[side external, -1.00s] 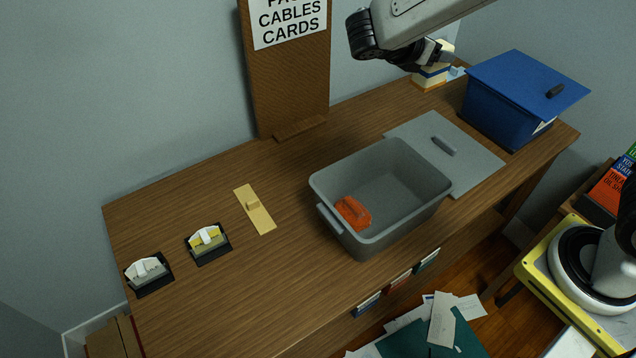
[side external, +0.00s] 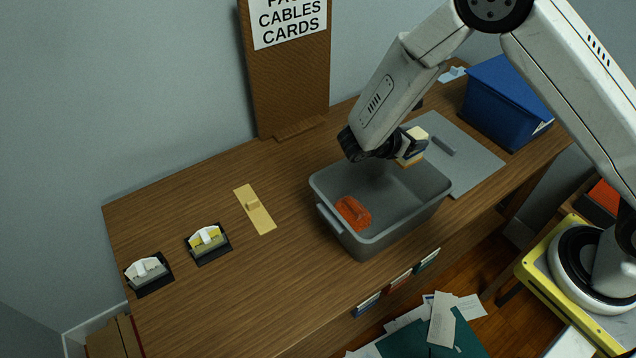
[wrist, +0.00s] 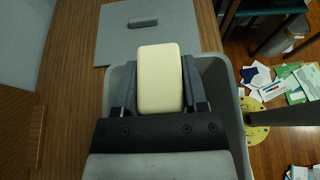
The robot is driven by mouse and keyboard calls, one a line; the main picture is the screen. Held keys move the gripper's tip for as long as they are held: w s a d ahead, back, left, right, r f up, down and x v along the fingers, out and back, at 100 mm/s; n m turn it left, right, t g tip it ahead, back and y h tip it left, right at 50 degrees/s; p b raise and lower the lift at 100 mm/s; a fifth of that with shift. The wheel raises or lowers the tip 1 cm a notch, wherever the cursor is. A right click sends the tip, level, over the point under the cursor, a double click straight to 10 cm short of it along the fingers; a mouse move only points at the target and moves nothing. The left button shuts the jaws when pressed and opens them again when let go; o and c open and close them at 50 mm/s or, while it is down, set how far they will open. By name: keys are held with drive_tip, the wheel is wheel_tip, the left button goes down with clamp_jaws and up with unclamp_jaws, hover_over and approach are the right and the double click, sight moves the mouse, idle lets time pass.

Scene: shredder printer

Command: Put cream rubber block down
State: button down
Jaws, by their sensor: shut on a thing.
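The cream rubber block (wrist: 160,78) is held between the two dark fingers of my gripper (wrist: 160,98), and its broad pale face fills the middle of the wrist view. In the side external view my gripper (side external: 407,148) is shut on the block (side external: 409,161), whose cream parts show on both sides of a dark finger. It hangs above the back right part of the open grey bin (side external: 405,222), apart from the bin floor. My gripper and arm hide part of the bin's back rim.
A flat grey lid (side external: 475,165) lies behind the bin, near a blue box (side external: 500,105). A yellow plate (side external: 256,212) and two small dark-based holders (side external: 208,244) lie left.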

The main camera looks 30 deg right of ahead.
wheel_tip(320, 180, down, 8)
drive_tip(key=shift+f, duration=0.15)
idle(0.4)
drive_tip(key=shift+f, duration=3.3)
drive_tip(key=shift+f, duration=0.55)
drive_tip(key=shift+c, duration=0.2)
unclamp_jaws()
drive_tip(key=shift+r, duration=0.1)
